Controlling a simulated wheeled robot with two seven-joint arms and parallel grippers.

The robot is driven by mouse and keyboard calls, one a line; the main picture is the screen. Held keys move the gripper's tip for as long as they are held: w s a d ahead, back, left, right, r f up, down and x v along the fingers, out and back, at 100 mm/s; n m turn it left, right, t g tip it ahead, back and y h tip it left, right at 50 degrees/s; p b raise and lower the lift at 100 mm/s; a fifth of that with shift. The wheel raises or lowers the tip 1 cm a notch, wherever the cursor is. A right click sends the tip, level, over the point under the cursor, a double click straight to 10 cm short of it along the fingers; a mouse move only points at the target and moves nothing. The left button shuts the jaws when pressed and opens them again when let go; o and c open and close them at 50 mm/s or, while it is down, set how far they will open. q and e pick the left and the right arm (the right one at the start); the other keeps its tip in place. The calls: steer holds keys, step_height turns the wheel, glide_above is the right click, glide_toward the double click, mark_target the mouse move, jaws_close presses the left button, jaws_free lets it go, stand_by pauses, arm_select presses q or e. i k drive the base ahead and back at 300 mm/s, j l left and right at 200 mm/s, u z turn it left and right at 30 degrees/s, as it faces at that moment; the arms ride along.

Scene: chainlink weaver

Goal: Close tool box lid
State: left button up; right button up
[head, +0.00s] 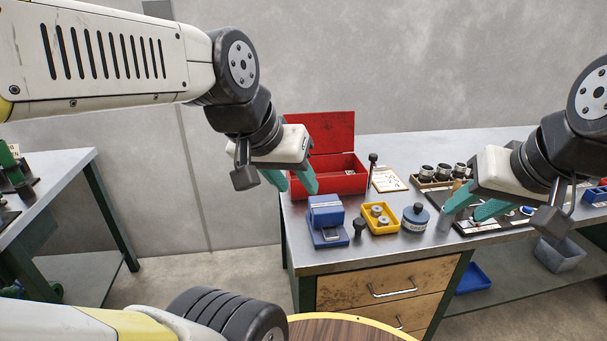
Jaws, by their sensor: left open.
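The red tool box (345,184) stands at the back left of the metal workbench. Its lid (335,133) is raised, standing roughly upright along the back, and the inside of the box shows. My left gripper (300,191) is in front of the left end of the box in the picture, open and empty, with its teal fingers pointing down. It hides the box's left part, and I cannot tell whether it touches the box. My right gripper (462,216) is over the right part of the bench, well away from the box, with its teal fingers apart and nothing seen between them.
On the workbench (346,255) are a blue block-like device (326,217), a yellow tray (381,218), a blue round container (415,217), a dark upright tool (372,168) and a paper card (388,179). A round wooden top (340,332) is close in front. Another bench (70,172) stands left.

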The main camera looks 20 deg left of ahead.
mark_target(331, 132)
steer(key=j+u, duration=0.3)
steer(key=j+z, duration=0.25)
steer(key=j, duration=0.35)
steer(key=i+j+z, duration=0.15)
steer(key=j+z, duration=0.15)
steer(key=j, duration=0.3)
steer(key=j+z, duration=0.25)
steer(key=j, duration=0.4)
steer(key=i+j+z, duration=0.55)
steer(key=i+j, duration=0.15)
